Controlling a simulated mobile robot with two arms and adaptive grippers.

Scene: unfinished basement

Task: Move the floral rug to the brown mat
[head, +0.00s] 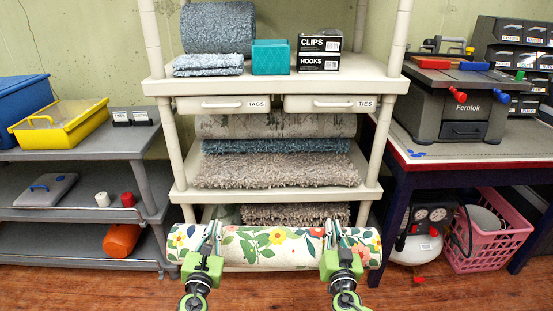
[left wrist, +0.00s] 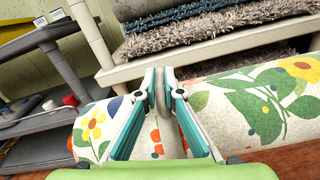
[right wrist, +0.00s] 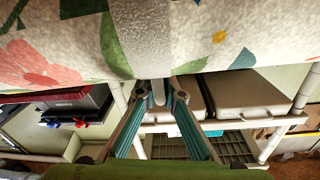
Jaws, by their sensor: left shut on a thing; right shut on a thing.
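The floral rug (head: 268,247) is rolled into a long cream roll with green, red and yellow flowers. It is level, in front of the shelf unit's lowest part. My left gripper (head: 212,232) is shut on its left part; the left wrist view shows the fingertips (left wrist: 160,82) close together at the rug (left wrist: 240,105). My right gripper (head: 333,230) is shut on its right part; the rug fills the top of the right wrist view (right wrist: 190,45). A shaggy brown-grey mat (head: 275,174) lies on the middle shelf. A darker brown shaggy mat (head: 295,213) is lower, partly hidden behind the rug.
The cream shelf unit (head: 165,86) also holds a blue-grey roll (head: 217,28), a teal box (head: 270,57) and black boxes (head: 319,45). A grey cart (head: 75,150) stands left. A workbench (head: 460,150) and pink basket (head: 495,238) stand right.

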